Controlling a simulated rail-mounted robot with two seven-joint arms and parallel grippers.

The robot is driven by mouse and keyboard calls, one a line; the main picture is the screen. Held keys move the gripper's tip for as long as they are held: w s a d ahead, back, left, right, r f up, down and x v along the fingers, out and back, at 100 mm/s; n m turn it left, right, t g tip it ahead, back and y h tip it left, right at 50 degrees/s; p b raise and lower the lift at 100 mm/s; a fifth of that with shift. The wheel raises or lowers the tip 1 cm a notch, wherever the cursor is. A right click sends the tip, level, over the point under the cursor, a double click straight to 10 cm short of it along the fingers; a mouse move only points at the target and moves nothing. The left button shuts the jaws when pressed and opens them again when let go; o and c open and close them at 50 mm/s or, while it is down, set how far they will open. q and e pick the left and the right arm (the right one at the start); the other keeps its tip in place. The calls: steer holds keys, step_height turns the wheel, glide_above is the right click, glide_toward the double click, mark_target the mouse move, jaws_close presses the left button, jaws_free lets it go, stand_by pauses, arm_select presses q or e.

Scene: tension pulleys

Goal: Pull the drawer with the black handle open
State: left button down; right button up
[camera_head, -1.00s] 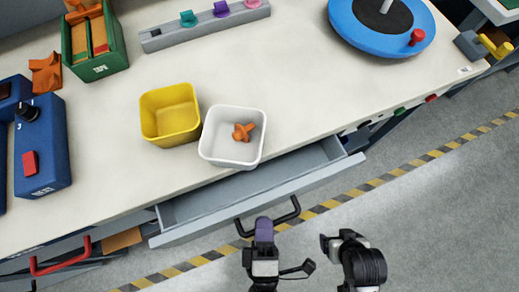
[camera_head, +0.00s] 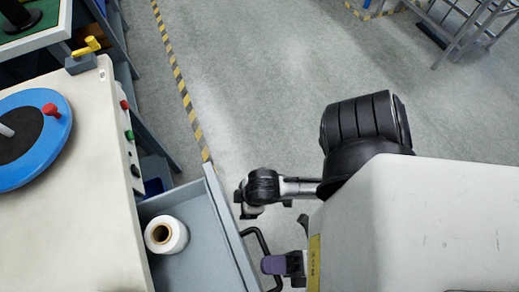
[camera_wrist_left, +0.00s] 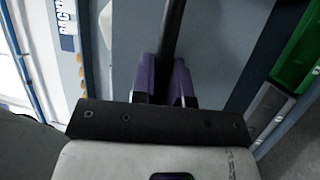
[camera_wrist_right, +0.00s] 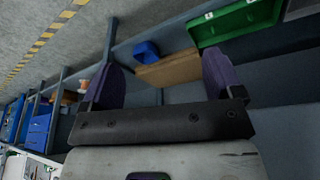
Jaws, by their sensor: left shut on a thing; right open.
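The grey drawer (camera_head: 230,235) stands open from the workbench. A white roll (camera_head: 166,235) with a brown core is in it. Its black handle (camera_head: 262,243) is a curved bar on the drawer front. My left gripper (camera_head: 273,264) is at the handle with its purple fingers on it. In the left wrist view, the black handle (camera_wrist_left: 172,30) passes between the purple fingers of my left gripper (camera_wrist_left: 166,78), which are shut on it. My right gripper (camera_wrist_right: 163,82) is open and empty in the right wrist view, with its purple fingers wide apart.
The workbench (camera_head: 90,210) holds a blue turntable (camera_head: 50,150) with a red knob. A yellow lever (camera_head: 88,47) is at its corner. The right wrist view shows a green bin (camera_wrist_right: 236,22), a blue object (camera_wrist_right: 146,52) and a cardboard piece (camera_wrist_right: 170,68). Floor beyond the drawer is clear.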

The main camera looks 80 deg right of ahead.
arm_select(q)
steer(key=c, duration=1.1)
jaws_free()
steer(key=shift+c, duration=0.2)
steer(key=shift+s, duration=0.1)
steer(key=p+v, duration=0.2)
steer(key=v, duration=1.1)
steer(key=shift+s, duration=0.3)
steer(key=shift+d, duration=0.15)
